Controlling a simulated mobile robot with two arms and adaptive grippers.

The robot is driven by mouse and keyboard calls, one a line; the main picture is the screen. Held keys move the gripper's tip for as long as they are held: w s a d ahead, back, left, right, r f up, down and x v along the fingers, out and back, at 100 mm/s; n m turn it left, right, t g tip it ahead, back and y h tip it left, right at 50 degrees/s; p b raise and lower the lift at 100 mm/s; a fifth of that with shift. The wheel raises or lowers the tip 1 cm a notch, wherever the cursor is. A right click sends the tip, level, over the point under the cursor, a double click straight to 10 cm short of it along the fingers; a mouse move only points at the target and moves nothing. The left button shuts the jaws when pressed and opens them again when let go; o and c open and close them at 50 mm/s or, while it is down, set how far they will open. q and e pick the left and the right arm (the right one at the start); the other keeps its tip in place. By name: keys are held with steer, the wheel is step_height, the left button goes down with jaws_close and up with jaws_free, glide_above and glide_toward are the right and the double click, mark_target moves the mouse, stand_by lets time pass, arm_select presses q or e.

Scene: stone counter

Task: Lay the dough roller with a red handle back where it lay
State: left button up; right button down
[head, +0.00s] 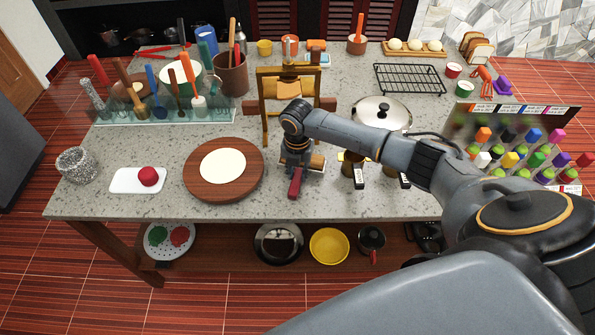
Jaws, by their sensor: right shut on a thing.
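The dough roller's red handle (295,183) points toward the counter's front edge, below my right gripper (297,166). My right gripper is shut on the dough roller, over the front middle of the counter. My gripper and wrist hide most of the roller. A pale piece (317,162) shows just right of the gripper; I cannot tell whether it is part of the roller. I cannot tell whether the roller touches the counter. My left gripper is not in view.
A wooden rack (268,125) stands just behind the gripper. A round brown board (196,184) with flat dough (223,166) lies to the left. A steel lid (381,111) and small dark jars (354,171) are to the right. The counter's front edge is close.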

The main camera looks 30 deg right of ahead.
steer(key=shift+f, duration=0.3)
steer(key=c, duration=1)
jaws_free()
